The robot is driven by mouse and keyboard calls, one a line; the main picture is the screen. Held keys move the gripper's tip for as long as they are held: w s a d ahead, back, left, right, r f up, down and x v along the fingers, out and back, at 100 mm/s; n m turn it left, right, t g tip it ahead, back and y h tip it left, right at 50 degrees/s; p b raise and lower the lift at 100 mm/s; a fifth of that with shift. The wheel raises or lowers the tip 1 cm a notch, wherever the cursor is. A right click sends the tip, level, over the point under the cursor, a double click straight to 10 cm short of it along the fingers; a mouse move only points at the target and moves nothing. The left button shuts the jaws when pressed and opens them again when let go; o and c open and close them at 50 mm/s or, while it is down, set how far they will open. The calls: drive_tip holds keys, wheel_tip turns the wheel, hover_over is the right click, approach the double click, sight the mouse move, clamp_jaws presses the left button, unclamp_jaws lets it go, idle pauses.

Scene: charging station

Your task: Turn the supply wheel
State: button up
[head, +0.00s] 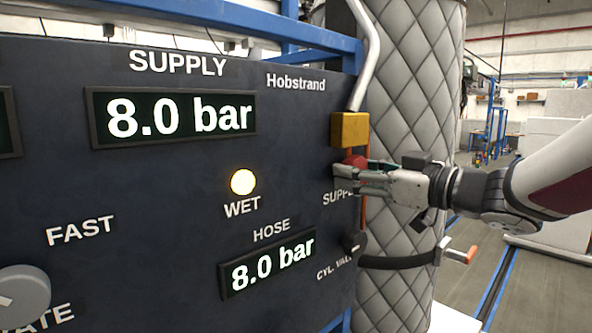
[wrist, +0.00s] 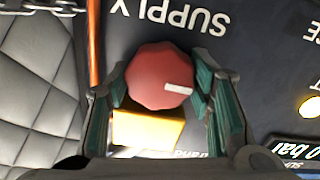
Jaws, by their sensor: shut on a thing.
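The supply wheel is a red, many-sided knob (wrist: 158,76) with a pale mark on its face, seen in the wrist view between my fingers. In the head view the red wheel (head: 355,160) shows just below a yellow block, partly hidden by my fingers. My gripper (head: 345,176) reaches in from the right and is shut on the wheel. In the wrist view my gripper's green-padded fingers (wrist: 160,100) stand on both sides of it. The SUPPLY display (head: 172,117) reads 8.0 bar.
The dark panel (head: 60,190) also has a lit WET lamp (head: 243,182), a HOSE display (head: 267,264) at 8.0 bar and a grey FAST knob (head: 24,293). A yellow block (head: 350,130) sits above the wheel. A quilted grey column (head: 420,60) stands close behind.

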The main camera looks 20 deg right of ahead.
drive_tip(key=shift+n, duration=0.4)
drive_tip(key=o, duration=1.2)
drive_tip(key=shift+c, duration=0.2)
drive_tip(key=v, duration=1.2)
